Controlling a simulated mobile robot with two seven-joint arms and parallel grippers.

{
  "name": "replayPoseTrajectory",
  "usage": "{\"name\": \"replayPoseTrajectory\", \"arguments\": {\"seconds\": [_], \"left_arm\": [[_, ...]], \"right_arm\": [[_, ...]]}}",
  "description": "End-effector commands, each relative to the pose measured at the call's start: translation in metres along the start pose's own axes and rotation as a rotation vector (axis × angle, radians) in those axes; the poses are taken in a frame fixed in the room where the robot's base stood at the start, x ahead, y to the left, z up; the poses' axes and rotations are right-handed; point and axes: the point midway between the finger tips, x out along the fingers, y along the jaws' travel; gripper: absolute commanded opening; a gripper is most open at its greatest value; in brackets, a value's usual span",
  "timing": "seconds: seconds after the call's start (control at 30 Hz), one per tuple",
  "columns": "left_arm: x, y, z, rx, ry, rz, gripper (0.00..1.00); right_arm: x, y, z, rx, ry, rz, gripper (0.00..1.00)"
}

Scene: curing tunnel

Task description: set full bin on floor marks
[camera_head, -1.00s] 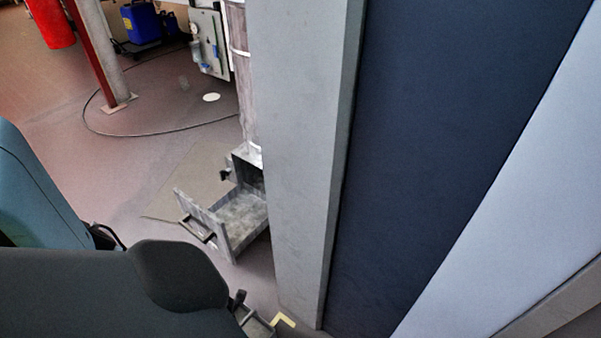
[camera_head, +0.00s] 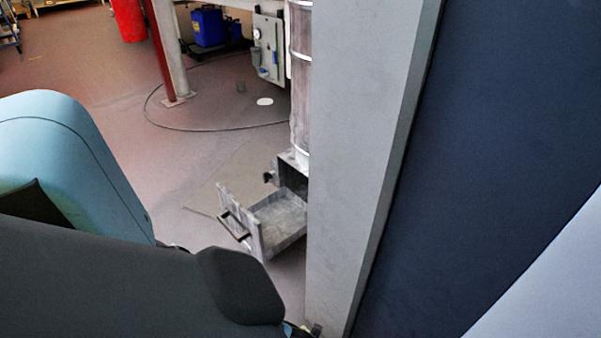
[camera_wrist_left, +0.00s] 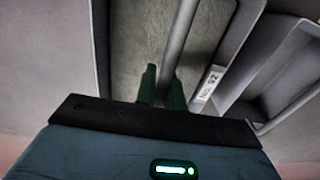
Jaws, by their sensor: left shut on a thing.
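In the left wrist view, my left gripper (camera_wrist_left: 163,86) has its two dark green fingers shut on a grey round bar that runs up the picture like a handle. The bar crosses over a grey bin (camera_wrist_left: 224,62) with a mottled grey inside and a small white label on its right side. I cannot tell how full it is. In the head view my own arm hides the left gripper and nearly all of the bin. No floor marks can be made out now. My right gripper is not in view.
A tall grey post (camera_head: 365,150) and dark panel (camera_head: 480,190) fill the right of the head view. A metal box with its drawer pulled out (camera_head: 280,222) stands at the foot of a pipe (camera_head: 301,90). A hose (camera_head: 175,128) lies on the open floor at left.

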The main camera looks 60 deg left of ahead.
Motion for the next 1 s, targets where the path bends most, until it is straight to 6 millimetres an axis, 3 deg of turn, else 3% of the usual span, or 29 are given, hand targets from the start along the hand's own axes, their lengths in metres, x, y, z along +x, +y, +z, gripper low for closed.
{"name": "replayPoseTrajectory", "arguments": {"seconds": [0.1,0.33,0.73,0.77,0.9,1.0], "left_arm": [[0.004,-0.012,0.004,-0.001,-0.001,-0.004,0.00],[0.035,-0.010,0.003,-0.002,0.001,-0.001,0.00],[0.038,-0.010,0.004,0.000,-0.002,-0.003,0.00],[0.039,-0.010,0.003,0.000,-0.001,-0.002,0.12],[0.038,-0.010,0.003,0.000,-0.001,-0.002,0.30],[0.038,-0.010,0.003,0.000,-0.001,-0.002,0.32]], "right_arm": [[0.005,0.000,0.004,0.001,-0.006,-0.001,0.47],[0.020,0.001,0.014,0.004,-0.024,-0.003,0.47],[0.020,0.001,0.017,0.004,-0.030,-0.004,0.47],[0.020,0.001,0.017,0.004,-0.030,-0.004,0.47],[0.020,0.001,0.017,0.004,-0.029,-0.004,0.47],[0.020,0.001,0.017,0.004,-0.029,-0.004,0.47]]}}
